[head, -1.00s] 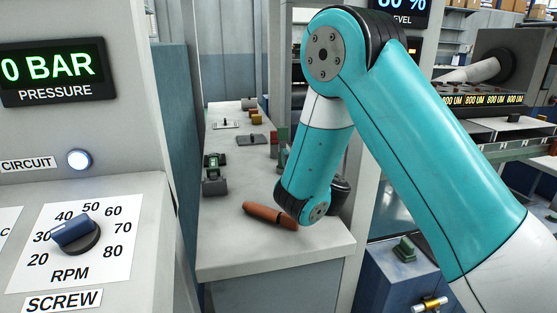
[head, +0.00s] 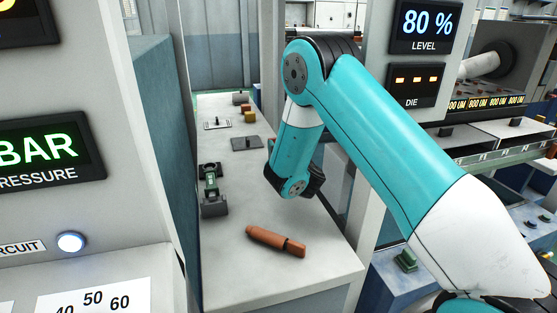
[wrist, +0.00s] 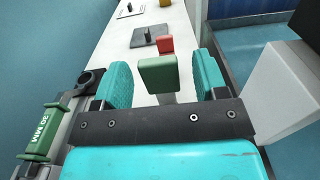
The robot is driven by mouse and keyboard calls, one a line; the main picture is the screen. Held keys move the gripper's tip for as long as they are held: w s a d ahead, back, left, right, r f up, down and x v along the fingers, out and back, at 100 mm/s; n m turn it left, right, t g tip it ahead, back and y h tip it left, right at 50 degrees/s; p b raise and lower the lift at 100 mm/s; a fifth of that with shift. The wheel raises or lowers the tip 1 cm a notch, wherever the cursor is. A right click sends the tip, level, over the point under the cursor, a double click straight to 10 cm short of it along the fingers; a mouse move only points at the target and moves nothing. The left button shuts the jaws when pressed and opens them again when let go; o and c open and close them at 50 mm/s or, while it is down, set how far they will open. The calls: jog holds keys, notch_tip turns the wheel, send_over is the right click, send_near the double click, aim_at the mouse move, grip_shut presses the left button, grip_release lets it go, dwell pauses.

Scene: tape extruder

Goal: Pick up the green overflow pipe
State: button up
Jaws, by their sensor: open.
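In the wrist view, a green upright piece with a flat block-like top (wrist: 157,76) stands on the light bench between the two teal fingers of my gripper (wrist: 161,62). It looks like the green overflow pipe, though only its top and a short stretch below show. My gripper is open, with a gap on each side of the green piece. I cannot tell whether the fingertips are level with it. In the head view, my arm hides the green piece and the fingers.
A red piece (wrist: 166,45) stands just behind the green one. A green-and-grey tool marked 30 MM (wrist: 40,134) lies to the left; the head view shows it too (head: 211,190). A brown cylinder (head: 275,241) lies on the bench (head: 225,262). A grey plate (head: 246,143) lies farther back.

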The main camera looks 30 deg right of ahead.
jog(key=shift+w, duration=0.4)
jog(key=shift+d, duration=0.1)
jog(key=shift+c, duration=0.5)
jog(key=c, duration=1.1)
grip_shut()
jog(key=shift+r, duration=0.15)
